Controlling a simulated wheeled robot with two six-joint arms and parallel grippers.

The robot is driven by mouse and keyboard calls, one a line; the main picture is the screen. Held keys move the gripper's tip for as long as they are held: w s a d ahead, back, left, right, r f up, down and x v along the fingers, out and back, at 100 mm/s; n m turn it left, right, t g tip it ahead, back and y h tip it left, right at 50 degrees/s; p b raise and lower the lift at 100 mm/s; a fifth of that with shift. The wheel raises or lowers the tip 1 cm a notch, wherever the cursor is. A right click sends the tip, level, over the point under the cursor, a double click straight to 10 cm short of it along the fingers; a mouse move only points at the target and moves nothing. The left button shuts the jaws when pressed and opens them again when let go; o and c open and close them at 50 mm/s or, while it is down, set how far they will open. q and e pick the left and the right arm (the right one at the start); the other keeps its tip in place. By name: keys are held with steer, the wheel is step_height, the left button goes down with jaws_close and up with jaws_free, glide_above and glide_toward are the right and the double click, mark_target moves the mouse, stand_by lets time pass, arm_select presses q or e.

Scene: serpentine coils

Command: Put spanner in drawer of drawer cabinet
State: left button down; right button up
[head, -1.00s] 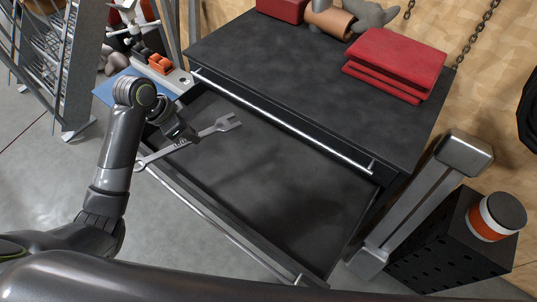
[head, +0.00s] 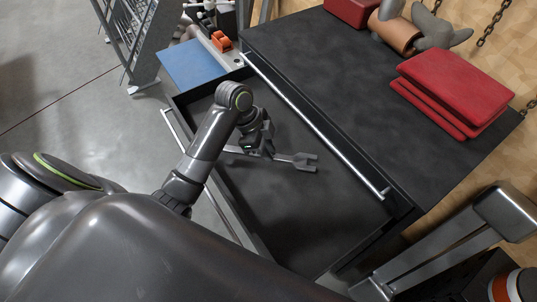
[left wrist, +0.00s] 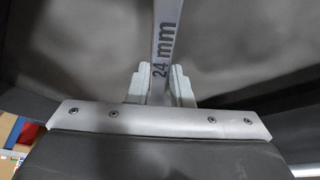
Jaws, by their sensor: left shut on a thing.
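The grey metal spanner (head: 302,161) is over the open drawer of the dark drawer cabinet, its open jaw end pointing right. My left gripper (head: 262,152) is shut on its shank. The left wrist view shows the shank (left wrist: 166,40), marked "24 mm", between the pale fingers (left wrist: 160,88). The drawer (head: 290,228) is pulled out, and its visible floor is bare. I cannot tell whether the spanner touches the floor. The spanner's other end is partly hidden by my arm. My right gripper is not in view.
Folded red cloths (head: 450,88) lie on the cabinet top (head: 330,60). A long handle (head: 315,125) runs along the cabinet front above the drawer. A grey metal post (head: 455,240) stands at the right. A blue panel (head: 193,64) is beyond the drawer's left end.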

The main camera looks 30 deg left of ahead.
arm_select(q)
steer(key=shift+f, duration=1.55)
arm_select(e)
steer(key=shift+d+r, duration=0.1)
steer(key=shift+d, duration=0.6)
arm_select(q)
steer(key=c, duration=1.7)
jaws_free()
steer(key=shift+f, duration=0.15)
steer(key=o, duration=0.4)
steer(key=v, duration=1.2)
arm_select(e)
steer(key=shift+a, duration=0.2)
arm_select(q)
steer(key=shift+a, duration=0.1)
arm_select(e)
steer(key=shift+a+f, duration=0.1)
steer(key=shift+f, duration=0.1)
